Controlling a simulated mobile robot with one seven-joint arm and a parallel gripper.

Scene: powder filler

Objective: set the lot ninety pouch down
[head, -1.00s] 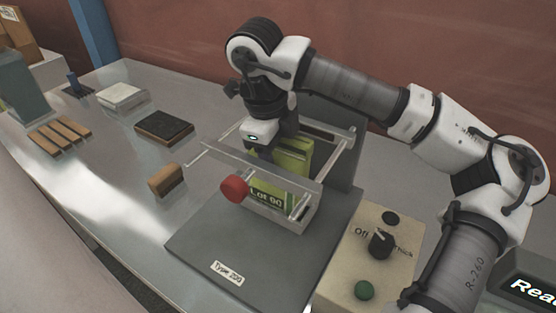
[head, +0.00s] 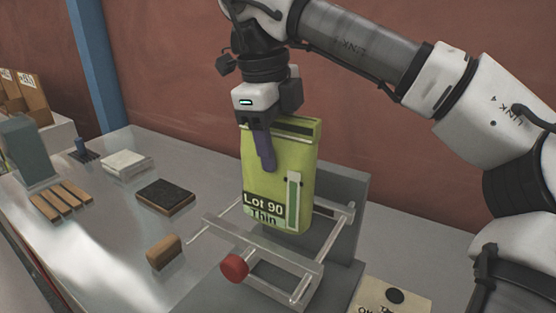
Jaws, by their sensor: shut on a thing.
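A red knob (head: 234,267) sits on the frame's front. A beige control box (head: 385,296) stands at lower right. Table left of the frame is partly clear.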

